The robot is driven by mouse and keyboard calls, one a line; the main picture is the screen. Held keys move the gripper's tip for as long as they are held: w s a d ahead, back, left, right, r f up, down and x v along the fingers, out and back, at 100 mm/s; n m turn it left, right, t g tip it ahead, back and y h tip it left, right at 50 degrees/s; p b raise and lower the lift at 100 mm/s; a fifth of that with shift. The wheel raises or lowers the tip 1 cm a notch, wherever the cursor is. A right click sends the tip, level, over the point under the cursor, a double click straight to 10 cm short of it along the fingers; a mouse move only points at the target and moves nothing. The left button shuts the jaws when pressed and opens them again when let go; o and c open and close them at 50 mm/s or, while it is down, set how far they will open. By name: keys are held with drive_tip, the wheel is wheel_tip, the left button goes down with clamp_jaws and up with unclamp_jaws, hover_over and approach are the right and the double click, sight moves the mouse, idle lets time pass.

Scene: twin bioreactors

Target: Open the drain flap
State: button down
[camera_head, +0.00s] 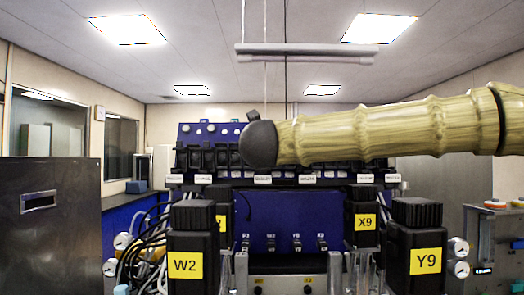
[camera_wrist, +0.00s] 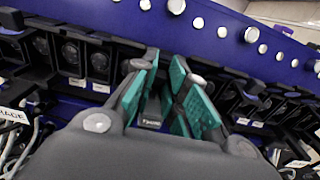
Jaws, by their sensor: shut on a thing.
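In the wrist view my gripper (camera_wrist: 165,68) has teal pads and reaches into a row of black units on a blue panel. Its fingers are shut on a small dark part (camera_wrist: 153,108) with a pale label, mostly hidden between the pads. I cannot tell for sure whether this part is the drain flap, or whether it is open. In the head view my arm crosses from the right and its dark end covers part of the black unit row (camera_head: 210,158). My fingers are hidden there.
Black bottle-like units labelled W2 (camera_head: 188,240), X9 (camera_head: 363,217) and Y9 (camera_head: 416,240) stand in front of the blue machine (camera_head: 275,215). White tubes and cables (camera_head: 148,235) crowd its left. A dark cabinet (camera_head: 50,240) stands at far left. Grey equipment (camera_head: 490,240) is at right.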

drive_tip(key=shift+r+g+p, duration=0.95)
drive_tip(key=shift+g+p, duration=0.65)
drive_tip(key=shift+p, duration=1.55)
drive_tip(key=g+p, duration=0.1)
drive_tip(key=p, duration=0.2)
drive_tip(key=r+g+p, duration=0.1)
drive_tip(key=g+p, duration=0.1)
drive_tip(key=p, duration=0.1)
drive_tip(key=g+p, duration=0.2)
drive_tip(key=p, duration=0.1)
drive_tip(key=shift+w+r, duration=0.2)
drive_tip(key=g+p, duration=0.2)
drive_tip(key=g, duration=0.1)
drive_tip(key=shift+w+r, duration=0.2)
drive_tip(key=shift+w, duration=0.1)
drive_tip(key=shift+w+r+g, duration=0.15)
drive_tip(key=shift+w+g, duration=0.05)
drive_tip(key=shift+g, duration=0.7)
drive_tip(key=shift+w+r+g, duration=0.15)
drive_tip(key=shift+g, duration=0.75)
drive_tip(key=c, duration=1.4)
unclamp_jaws()
drive_tip(key=shift+c, duration=0.2)
